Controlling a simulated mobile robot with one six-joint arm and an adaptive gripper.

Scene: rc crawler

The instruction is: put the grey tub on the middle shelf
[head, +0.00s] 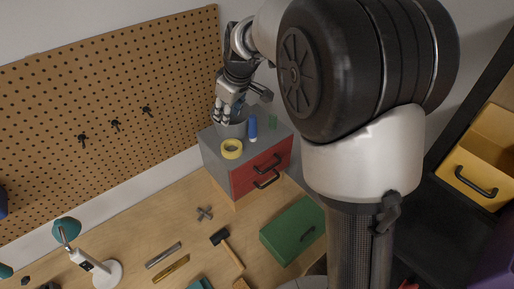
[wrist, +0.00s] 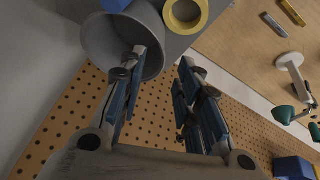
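The grey tub (head: 233,130) stands on top of the grey and red drawer cabinet (head: 215,150), partly hidden by my gripper (head: 229,113). In the wrist view the round mouth of the tub (wrist: 98,42) faces the camera. My gripper (wrist: 163,60) is open there. Its left finger overlaps the tub's mouth, and its right finger is outside the rim, with the near wall edge lying between the fingertips. I cannot tell if either finger touches it. A dark shelf unit (head: 440,215) is at the right in the head view; its middle shelf cannot be made out.
A yellow tape roll (head: 232,149), a blue bottle (head: 253,127) and a green item (head: 273,121) stand close to the tub. A green box (head: 292,230) and a hammer (head: 228,247) are on the bench. A yellow bin (head: 480,165) is in the shelf unit. The pegboard (head: 120,85) is behind.

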